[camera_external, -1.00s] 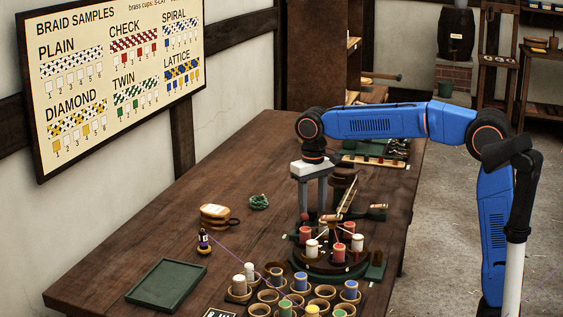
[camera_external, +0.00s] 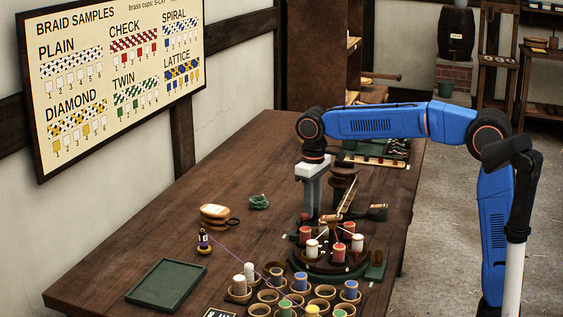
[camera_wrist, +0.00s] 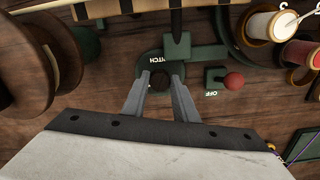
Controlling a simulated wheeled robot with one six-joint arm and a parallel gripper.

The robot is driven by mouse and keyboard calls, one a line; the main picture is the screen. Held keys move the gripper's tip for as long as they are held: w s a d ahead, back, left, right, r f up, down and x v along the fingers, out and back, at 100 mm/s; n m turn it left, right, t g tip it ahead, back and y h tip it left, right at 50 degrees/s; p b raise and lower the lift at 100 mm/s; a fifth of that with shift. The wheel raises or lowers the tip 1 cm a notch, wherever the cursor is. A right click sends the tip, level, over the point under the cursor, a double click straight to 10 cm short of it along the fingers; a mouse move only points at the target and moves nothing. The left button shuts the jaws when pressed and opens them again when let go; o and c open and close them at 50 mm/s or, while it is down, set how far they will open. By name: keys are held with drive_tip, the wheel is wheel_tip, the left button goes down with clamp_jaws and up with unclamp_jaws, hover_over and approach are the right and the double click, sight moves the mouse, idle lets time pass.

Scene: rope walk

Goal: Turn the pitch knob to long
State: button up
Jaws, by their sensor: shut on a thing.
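The pitch knob (camera_wrist: 160,75) is a small dark knob on a green base at the upper middle of the wrist view. The upside-down word PITCH is printed beside it. My gripper (camera_wrist: 161,82) has one fingertip on each side of the knob and is shut on it. In the external view my gripper (camera_external: 312,214) points down at the table beside the braiding machine (camera_external: 332,262), and its fingers appear nearly edge-on. The knob is hidden there. No "long" mark is readable, so I cannot tell which setting the knob points to.
A switch with a red ball (camera_wrist: 233,81) and an OFF label is close right of the knob. A dark lever (camera_wrist: 177,35) lies just above. Red and white bobbins (camera_external: 348,230) stand on the machine. A green tray (camera_external: 166,286) is at the front left.

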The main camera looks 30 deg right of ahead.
drive_tip(key=shift+n, duration=2.2)
drive_tip(key=o, duration=1.1)
drive_tip(key=shift+c, duration=0.2)
drive_tip(key=shift+r, duration=0.1)
wheel_tip(320, 180, up, 17)
drive_tip(key=shift+r, duration=0.15)
